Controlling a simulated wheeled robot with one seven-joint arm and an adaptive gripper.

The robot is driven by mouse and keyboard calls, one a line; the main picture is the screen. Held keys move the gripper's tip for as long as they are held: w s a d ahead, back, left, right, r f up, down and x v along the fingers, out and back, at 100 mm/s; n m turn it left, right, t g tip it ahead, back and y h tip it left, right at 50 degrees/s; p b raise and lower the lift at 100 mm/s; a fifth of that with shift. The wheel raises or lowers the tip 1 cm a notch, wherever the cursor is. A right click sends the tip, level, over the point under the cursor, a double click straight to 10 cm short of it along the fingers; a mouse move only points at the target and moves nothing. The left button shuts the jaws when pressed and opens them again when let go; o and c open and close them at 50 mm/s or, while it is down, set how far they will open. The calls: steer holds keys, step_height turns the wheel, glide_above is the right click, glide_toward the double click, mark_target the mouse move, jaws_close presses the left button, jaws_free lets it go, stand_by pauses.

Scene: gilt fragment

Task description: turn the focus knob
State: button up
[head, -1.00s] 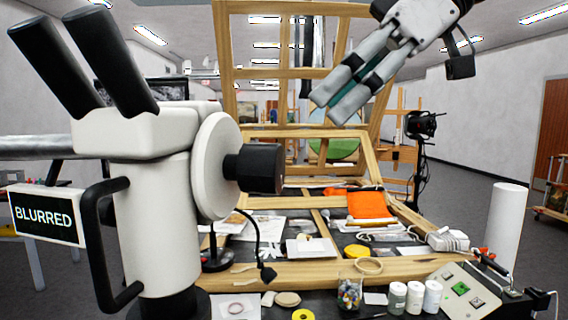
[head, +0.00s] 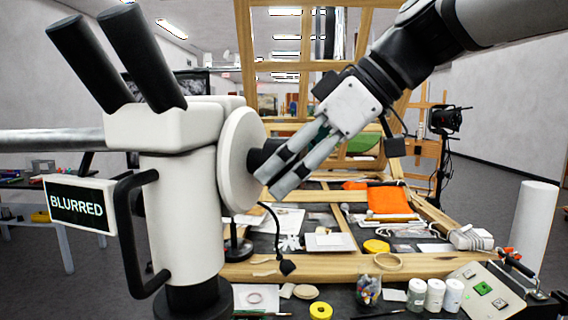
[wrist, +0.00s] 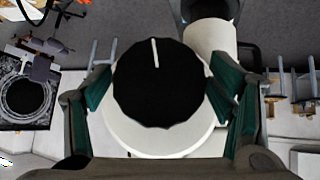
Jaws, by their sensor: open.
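The white microscope (head: 182,220) stands at the left of the head view, with black eyepieces and a sign (head: 78,204) that reads BLURRED. Its black focus knob (head: 262,155) sticks out from a white disc (head: 238,160) on its right side. In the wrist view the knob (wrist: 158,84) faces me, with a white mark near the top pointing almost straight up. My gripper (head: 266,180) is open, its fingers at the knob and partly hiding it. In the wrist view the green-padded fingers (wrist: 163,92) stand on either side of the knob; I cannot tell whether they touch it.
A wooden frame (head: 330,267) lies on the bench, with papers and an orange cloth (head: 388,200) on it. Several small jars (head: 435,294), a glass of beads (head: 368,289) and a control box (head: 487,290) stand in front. A white cylinder (head: 534,222) stands at the right.

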steer(key=c, duration=1.2)
steer(key=shift+f+g, duration=0.1)
steer(key=shift+g, duration=0.2)
steer(key=shift+m+g+y+p, duration=0.45)
steer(key=shift+m+g+y, duration=0.5)
steer(key=shift+g, duration=0.85)
steer(key=shift+a+m, duration=0.1)
steer(key=shift+m, duration=0.15)
steer(key=o, duration=1.2)
